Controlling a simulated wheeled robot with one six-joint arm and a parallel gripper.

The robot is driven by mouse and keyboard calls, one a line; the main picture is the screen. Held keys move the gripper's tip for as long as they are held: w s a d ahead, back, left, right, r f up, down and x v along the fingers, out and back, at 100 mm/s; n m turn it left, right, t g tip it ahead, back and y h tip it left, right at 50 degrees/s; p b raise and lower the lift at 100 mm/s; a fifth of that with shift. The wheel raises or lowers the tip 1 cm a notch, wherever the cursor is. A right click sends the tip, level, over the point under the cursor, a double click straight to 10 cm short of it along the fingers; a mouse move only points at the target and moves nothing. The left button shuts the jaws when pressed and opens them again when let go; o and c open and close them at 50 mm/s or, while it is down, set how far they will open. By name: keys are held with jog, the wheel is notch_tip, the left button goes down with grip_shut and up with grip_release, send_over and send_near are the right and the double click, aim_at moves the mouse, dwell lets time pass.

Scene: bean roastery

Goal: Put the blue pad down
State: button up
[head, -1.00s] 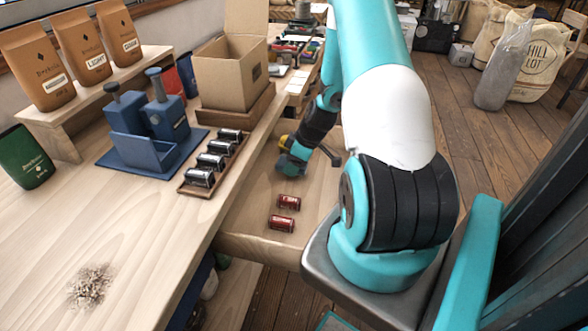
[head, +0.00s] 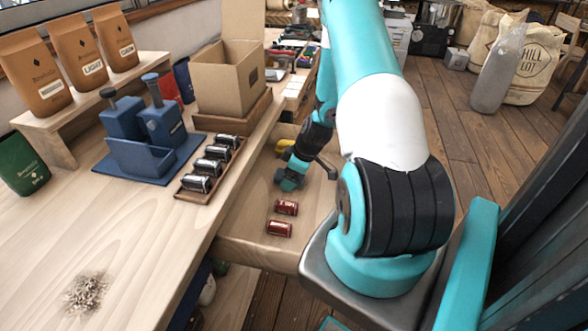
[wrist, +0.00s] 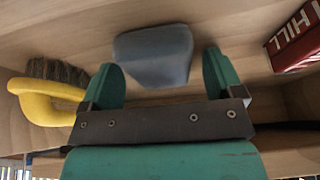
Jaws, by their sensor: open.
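The blue pad (wrist: 153,55) is a grey-blue block with rounded corners in the wrist view. It lies on the wooden floor of the open drawer (head: 262,248). My gripper (wrist: 160,76) is open, with one green finger on each side of the pad's near part. Gaps show between the fingers and the pad. In the head view my gripper (head: 290,182) is low inside the drawer, and I cannot make out the pad clearly there.
A yellow-handled brush (wrist: 45,98) lies left of my gripper, close to the left finger. Red cans (head: 286,207) lie in the drawer's near part; one red can (wrist: 297,42) shows at right in the wrist view. A rack of dark cans (head: 178,190) stands on the counter.

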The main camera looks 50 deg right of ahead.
jog(key=v, duration=1.2)
jog(key=w+a+r+n+g+y, duration=0.1)
jog(key=a+r, duration=0.4)
jog(key=a, duration=0.4)
jog(key=w+a+r, duration=0.1)
jog(key=a+r, duration=0.4)
jog(key=a, duration=0.3)
jog(key=w+a+r+n+g+y, duration=0.15)
jog(key=a+r, duration=0.25)
jog(key=a, duration=0.5)
jog(key=s+a+r, duration=0.3)
jog(key=s+a, duration=0.4)
jog(key=s+a+r+g, duration=0.1)
jog(key=s+a+r, duration=0.3)
jog(key=s+a, duration=0.3)
jog(key=shift+s+b, duration=0.25)
jog(key=shift+b, duration=0.1)
jog(key=shift+a+r+g, duration=0.1)
jog(key=shift+g, duration=0.15)
notch_tip(320, 180, up, 3)
jog(key=p, duration=0.3)
jog(key=shift+r+p, duration=0.25)
jog(key=shift+p, duration=0.05)
